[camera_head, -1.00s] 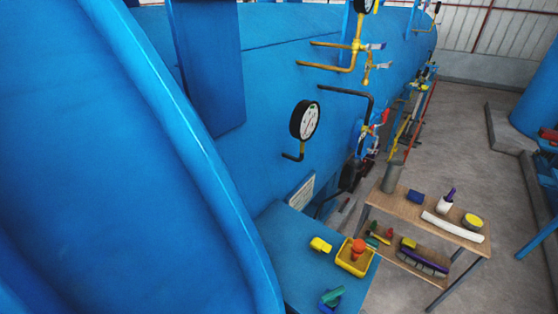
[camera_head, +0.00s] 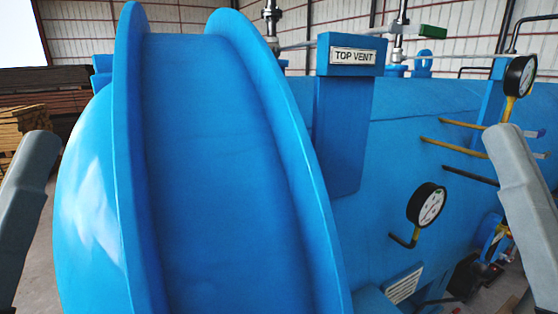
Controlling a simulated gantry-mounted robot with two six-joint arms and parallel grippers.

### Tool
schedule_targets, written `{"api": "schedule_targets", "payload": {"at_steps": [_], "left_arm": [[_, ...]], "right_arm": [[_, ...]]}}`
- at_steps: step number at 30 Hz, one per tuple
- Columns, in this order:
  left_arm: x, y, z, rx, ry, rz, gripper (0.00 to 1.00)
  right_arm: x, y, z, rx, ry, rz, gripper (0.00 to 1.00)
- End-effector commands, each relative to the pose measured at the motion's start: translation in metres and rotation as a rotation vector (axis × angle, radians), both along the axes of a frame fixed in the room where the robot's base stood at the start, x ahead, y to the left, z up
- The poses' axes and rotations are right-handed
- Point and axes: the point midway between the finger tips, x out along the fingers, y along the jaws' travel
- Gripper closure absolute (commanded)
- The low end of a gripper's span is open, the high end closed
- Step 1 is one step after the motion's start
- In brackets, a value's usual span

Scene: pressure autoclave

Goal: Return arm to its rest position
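Grey links of my own arms show in the head view, one at the left edge and one at the right edge. Both rise in from the sides in front of the blue autoclave (camera_head: 215,150). Neither gripper is in the picture, so I cannot see whether they are open or shut, or what they hold.
The autoclave's flanged end fills the middle. A box labelled TOP VENT (camera_head: 350,55) stands right of it. A lower pressure gauge (camera_head: 427,204) and an upper pressure gauge (camera_head: 520,76) sit on the right with yellow pipes (camera_head: 462,175). Stacked timber (camera_head: 38,100) lies at the far left.

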Motion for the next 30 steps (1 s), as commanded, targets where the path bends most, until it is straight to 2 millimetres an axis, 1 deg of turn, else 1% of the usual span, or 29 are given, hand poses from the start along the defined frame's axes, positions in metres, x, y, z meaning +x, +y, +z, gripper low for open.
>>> {"api": "schedule_targets", "payload": {"at_steps": [1,2,3,4,9,13,15,16,20,23,26,29,30], "left_arm": [[0.0,0.0,0.0,0.0,0.0,0.0,0.29],[0.0,0.0,0.0,0.0,0.0,0.0,0.29],[0.0,0.0,0.014,0.0,0.002,0.0,0.29],[0.001,0.0,0.031,0.0,0.002,0.0,0.29],[0.0,0.0,0.087,0.0,-0.001,0.0,0.29],[0.0,0.0,0.124,0.0,-0.001,0.0,0.29],[0.0,0.0,0.135,0.0,-0.001,0.0,0.29],[0.0,0.0,0.137,0.0,-0.001,0.0,0.29],[0.0,0.0,0.138,0.0,0.0,0.0,0.29],[0.0,0.0,0.131,0.0,0.0,0.0,0.29],[0.0,0.0,0.111,0.0,0.0,0.0,0.29],[0.0,0.0,0.075,0.0,0.0,0.0,0.29],[0.0,0.0,0.058,0.0,0.0,0.0,0.29]], "right_arm": [[0.007,-0.012,-0.006,0.071,0.031,0.004,0.43],[0.008,-0.016,-0.007,0.117,0.042,0.028,0.43],[0.008,-0.015,0.008,0.148,0.045,0.07,0.43],[0.008,-0.015,0.024,0.143,0.044,0.066,0.43],[0.008,-0.015,0.079,0.141,0.046,0.064,0.43],[0.008,-0.015,0.115,0.139,0.046,0.064,0.43],[0.008,-0.015,0.127,0.139,0.047,0.064,0.43],[0.008,-0.015,0.129,0.139,0.047,0.064,0.43],[0.008,-0.015,0.13,0.139,0.047,0.063,0.43],[0.008,-0.015,0.123,0.139,0.047,0.063,0.43],[0.008,-0.015,0.103,0.139,0.047,0.063,0.43],[0.008,-0.015,0.067,0.138,0.047,0.064,0.43],[0.008,-0.015,0.049,0.138,0.047,0.064,0.43]]}}
